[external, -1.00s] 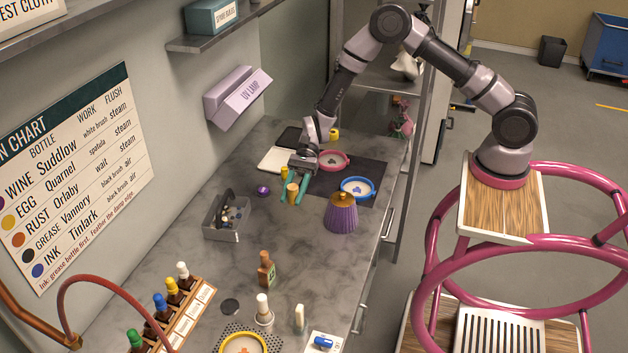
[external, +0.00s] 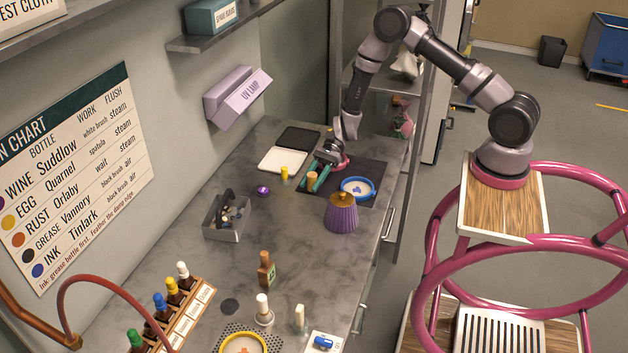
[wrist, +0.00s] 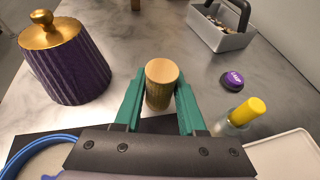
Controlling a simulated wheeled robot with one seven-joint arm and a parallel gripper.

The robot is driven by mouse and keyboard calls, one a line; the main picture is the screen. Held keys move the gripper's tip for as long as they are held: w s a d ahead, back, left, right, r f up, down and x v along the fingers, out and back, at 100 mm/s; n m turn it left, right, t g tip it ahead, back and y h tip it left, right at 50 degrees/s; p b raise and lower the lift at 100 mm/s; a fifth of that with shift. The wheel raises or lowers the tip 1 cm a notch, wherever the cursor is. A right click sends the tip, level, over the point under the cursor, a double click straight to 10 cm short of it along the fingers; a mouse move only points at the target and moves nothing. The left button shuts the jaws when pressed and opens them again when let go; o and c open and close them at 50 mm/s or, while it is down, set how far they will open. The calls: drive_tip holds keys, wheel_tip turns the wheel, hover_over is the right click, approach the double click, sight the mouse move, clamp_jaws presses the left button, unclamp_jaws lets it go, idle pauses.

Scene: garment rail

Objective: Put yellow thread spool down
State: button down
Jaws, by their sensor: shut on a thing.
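The yellow thread spool (external: 311,182), a small golden cylinder with a tan top, is between the green fingers of my gripper (external: 318,181). In the wrist view the spool (wrist: 162,85) stands upright with a finger on each side, and my gripper (wrist: 160,92) is shut on it. It is low over the left edge of the dark mat (external: 371,172). I cannot tell whether its base touches the surface.
A purple jar with a gold lid (external: 341,213) and a blue hoop (external: 357,188) stand to the right. A yellow-capped bottle (external: 284,173), white tray (external: 282,160) and purple puck (external: 263,190) are to the left. A grey bin (external: 227,222) stands nearer. The grey counter between is clear.

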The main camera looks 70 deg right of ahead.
drive_tip(key=shift+f, duration=1.55)
drive_tip(key=shift+f, duration=0.1)
drive_tip(key=shift+c, duration=2.4)
unclamp_jaws()
